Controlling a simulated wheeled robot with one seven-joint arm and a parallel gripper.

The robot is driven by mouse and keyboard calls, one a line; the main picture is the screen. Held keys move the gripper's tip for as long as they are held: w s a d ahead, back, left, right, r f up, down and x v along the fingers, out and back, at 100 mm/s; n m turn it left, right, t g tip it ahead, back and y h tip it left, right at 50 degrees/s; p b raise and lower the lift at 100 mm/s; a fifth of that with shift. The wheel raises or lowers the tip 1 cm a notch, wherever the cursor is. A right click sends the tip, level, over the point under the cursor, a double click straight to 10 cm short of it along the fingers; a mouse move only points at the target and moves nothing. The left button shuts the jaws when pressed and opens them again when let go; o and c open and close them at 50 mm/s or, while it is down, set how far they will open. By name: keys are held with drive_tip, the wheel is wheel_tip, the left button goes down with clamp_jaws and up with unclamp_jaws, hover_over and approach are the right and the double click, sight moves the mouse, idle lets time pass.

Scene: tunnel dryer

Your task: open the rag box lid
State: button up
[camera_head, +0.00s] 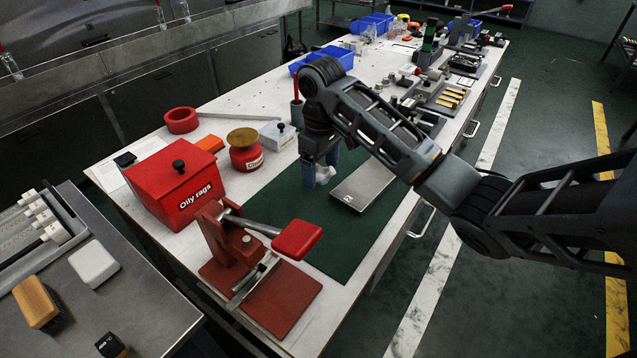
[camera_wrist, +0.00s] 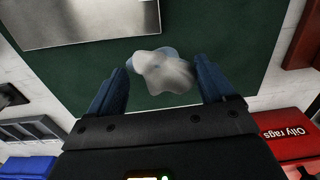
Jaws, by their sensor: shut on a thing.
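The red rag box (camera_head: 186,203), lettered "Oily rags", stands at the left of the bench. Its red lid (camera_head: 160,168) lies shut on top, with a black knob (camera_head: 178,165). The box also shows at the lower right of the wrist view (camera_wrist: 285,122). My gripper (camera_head: 321,180) is over the green mat, to the right of the box and well apart from it. Its blue fingers are shut on a crumpled whitish rag (camera_wrist: 162,73), which is mostly hidden by the fingers in the head view (camera_head: 325,174).
A red press with a lever (camera_head: 296,240) stands in front of the box. A red can with a brass top (camera_head: 245,152) and a white box (camera_head: 277,136) stand between box and gripper. A metal plate (camera_head: 362,188) lies on the green mat (camera_head: 275,198).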

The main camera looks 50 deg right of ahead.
sight(318, 192)
drive_tip(key=shift+w+a+f, duration=0.15)
drive_tip(key=shift+a, duration=0.05)
drive_tip(key=shift+f, duration=2)
drive_tip(key=shift+f, duration=0.2)
drive_tip(key=o, duration=0.8)
drive_tip(key=shift+r, duration=0.1)
